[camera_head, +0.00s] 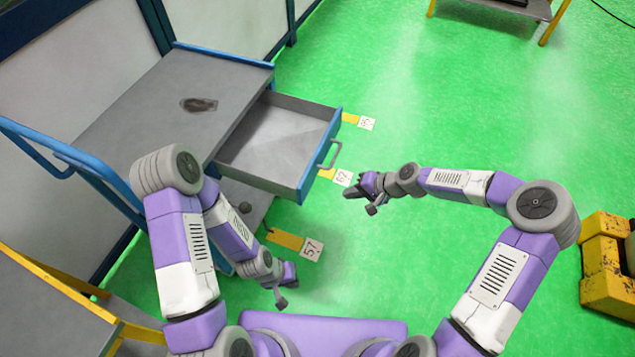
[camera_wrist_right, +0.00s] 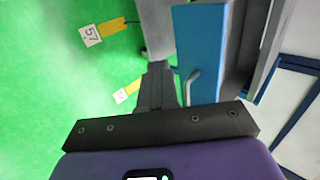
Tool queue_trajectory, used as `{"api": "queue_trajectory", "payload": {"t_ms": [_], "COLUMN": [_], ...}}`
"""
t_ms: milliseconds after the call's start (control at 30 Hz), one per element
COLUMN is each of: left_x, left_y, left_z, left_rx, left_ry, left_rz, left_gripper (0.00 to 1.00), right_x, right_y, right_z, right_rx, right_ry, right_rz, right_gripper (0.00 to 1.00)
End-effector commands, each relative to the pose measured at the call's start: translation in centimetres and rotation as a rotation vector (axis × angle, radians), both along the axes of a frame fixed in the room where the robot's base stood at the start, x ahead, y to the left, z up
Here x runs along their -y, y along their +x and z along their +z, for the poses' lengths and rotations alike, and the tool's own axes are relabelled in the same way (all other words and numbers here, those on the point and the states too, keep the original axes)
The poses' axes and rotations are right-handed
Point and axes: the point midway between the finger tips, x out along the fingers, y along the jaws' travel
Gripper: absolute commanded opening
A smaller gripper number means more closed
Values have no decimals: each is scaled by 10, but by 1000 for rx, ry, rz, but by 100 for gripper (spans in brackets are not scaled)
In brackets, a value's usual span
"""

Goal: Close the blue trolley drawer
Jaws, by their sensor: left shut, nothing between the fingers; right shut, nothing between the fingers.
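The blue trolley (camera_head: 130,110) stands at the left with a grey top. Its drawer (camera_head: 275,145) is pulled out to the right, empty inside, with a blue front (camera_head: 318,160) and a grey handle (camera_head: 331,155). My right gripper (camera_head: 352,191) is shut, just right of and below the drawer front. In the right wrist view the shut fingers (camera_wrist_right: 158,85) are beside the blue drawer front (camera_wrist_right: 200,50) and handle (camera_wrist_right: 193,85); I cannot tell whether they touch. My left gripper (camera_head: 290,282) is shut and empty, low in front of the trolley, apart from the drawer.
Yellow floor markers with number tags (camera_head: 312,249) lie on the green floor near the trolley. A yellow-framed table (camera_head: 50,310) is at the lower left, and a yellow object (camera_head: 607,265) is at the right edge.

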Motion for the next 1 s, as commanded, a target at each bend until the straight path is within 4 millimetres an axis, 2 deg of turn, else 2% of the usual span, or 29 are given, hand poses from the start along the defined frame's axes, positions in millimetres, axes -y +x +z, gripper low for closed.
{"api": "queue_trajectory", "payload": {"t_ms": [33,100,200,367,700,833,1000], "left_x": [0,0,0,0,0,0,0], "left_y": [0,0,0,0,0,0,0], "left_z": [-2,-3,-5,-11,-27,-29,-31], "left_rx": [0,0,0,0,1,1,0], "left_ry": [0,0,0,0,0,0,0], "left_rz": [0,0,0,0,0,0,0], "left_gripper": [0,0,0,0,0,0,0], "right_x": [4,6,3,-16,-66,-85,-98], "right_y": [12,20,25,30,46,52,57], "right_z": [11,21,22,5,-46,-42,-41], "right_rx": [12,19,21,21,21,24,23], "right_ry": [19,36,44,44,43,42,41], "right_rz": [-6,-7,-5,-2,-3,-2,-5], "right_gripper": [0,0,0,0,0,0,0]}}
